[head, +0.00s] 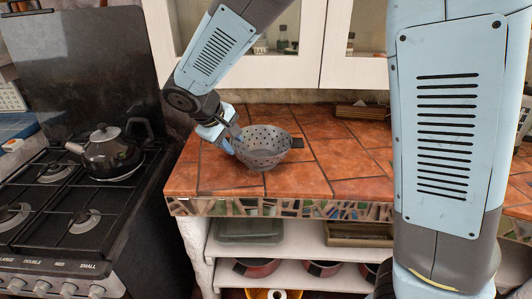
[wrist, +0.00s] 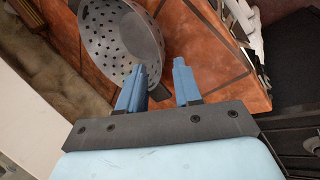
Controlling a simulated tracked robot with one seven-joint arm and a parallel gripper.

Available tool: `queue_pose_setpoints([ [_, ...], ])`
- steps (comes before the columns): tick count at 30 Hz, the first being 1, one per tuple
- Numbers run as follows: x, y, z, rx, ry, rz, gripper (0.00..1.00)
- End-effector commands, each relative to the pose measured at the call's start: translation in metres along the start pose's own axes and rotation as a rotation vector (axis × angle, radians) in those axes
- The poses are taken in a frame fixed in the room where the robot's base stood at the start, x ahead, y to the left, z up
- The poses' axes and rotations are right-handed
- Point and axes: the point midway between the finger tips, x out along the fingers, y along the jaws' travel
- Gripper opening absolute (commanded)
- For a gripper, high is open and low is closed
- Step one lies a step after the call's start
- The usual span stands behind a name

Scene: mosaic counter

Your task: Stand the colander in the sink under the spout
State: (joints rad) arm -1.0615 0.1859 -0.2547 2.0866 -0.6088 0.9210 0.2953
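A grey metal colander (head: 262,147) with round holes stands upright on the terracotta-tiled counter, near its left end. It also shows in the wrist view (wrist: 122,40), at the upper left. My gripper (head: 228,147) is at the colander's left rim in the head view. In the wrist view its two blue fingers (wrist: 165,76) are apart, with bare tile showing between them. The left finger overlaps the colander's rim edge; I cannot tell whether it touches. Neither view shows the sink or the spout.
A black stove (head: 65,205) with a dark kettle (head: 106,153) stands left of the counter (head: 340,155). A small wooden object (head: 360,111) lies at the counter's back. White cupboards (head: 355,45) hang above. Pots and boxes fill the shelves below. The tile right of the colander is clear.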

Motion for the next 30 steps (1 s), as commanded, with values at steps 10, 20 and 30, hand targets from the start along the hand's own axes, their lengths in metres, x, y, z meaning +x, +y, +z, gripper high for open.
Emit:
queue_pose_setpoints([
  [10, 0.059, 0.000, 0.001, -0.001, -0.004, 0.000, 0.34],
  [20, 0.083, 0.001, 0.001, 0.002, -0.001, -0.001, 0.34],
  [30, 0.124, 0.004, 0.000, 0.001, -0.003, -0.001, 0.34],
])
